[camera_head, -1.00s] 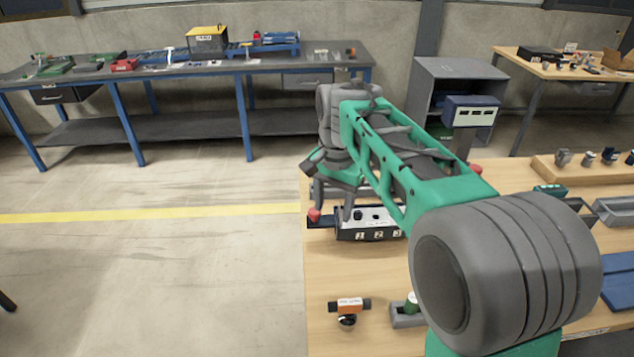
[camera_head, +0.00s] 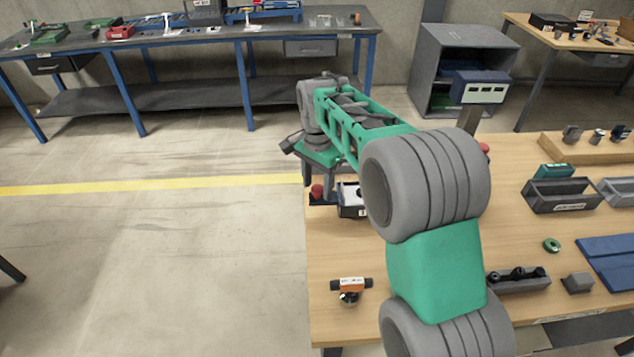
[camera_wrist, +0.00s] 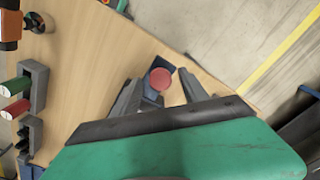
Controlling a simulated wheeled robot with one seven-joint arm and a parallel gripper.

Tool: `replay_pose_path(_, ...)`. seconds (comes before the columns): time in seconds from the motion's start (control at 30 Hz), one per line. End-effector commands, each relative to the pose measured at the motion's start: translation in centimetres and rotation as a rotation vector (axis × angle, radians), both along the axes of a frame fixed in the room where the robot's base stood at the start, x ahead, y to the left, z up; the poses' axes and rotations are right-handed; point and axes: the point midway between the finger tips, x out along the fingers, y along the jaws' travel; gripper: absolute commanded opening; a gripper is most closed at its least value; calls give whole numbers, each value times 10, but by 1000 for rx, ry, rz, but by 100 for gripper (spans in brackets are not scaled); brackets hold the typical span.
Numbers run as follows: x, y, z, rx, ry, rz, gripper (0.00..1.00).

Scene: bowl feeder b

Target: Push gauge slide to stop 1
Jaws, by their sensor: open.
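The gauge (camera_head: 350,198) lies at the left edge of the wooden table, mostly hidden behind my arm. Its slide ends in a red knob (camera_head: 317,191) sticking out left of the gauge body. In the wrist view the red knob (camera_wrist: 160,79) shows on a dark blue base between the two fingers of my gripper (camera_wrist: 158,86). The fingers are apart, one on each side of the knob, and I see no clear contact. In the head view my gripper's fingertips are mostly hidden. The number marks and stops are hidden.
A dark block with several knobs (camera_head: 517,280), a green ring (camera_head: 551,245) and a grey bin (camera_head: 560,196) lie to the right. Open floor lies left of the table.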

Motion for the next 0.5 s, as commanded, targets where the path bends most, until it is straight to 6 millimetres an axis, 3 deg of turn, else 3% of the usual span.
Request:
replay_pose_path(0.07,0,1,0,0,0,2,52)
replay_pose_path(0.5,0,1,0,0,0,2,17)
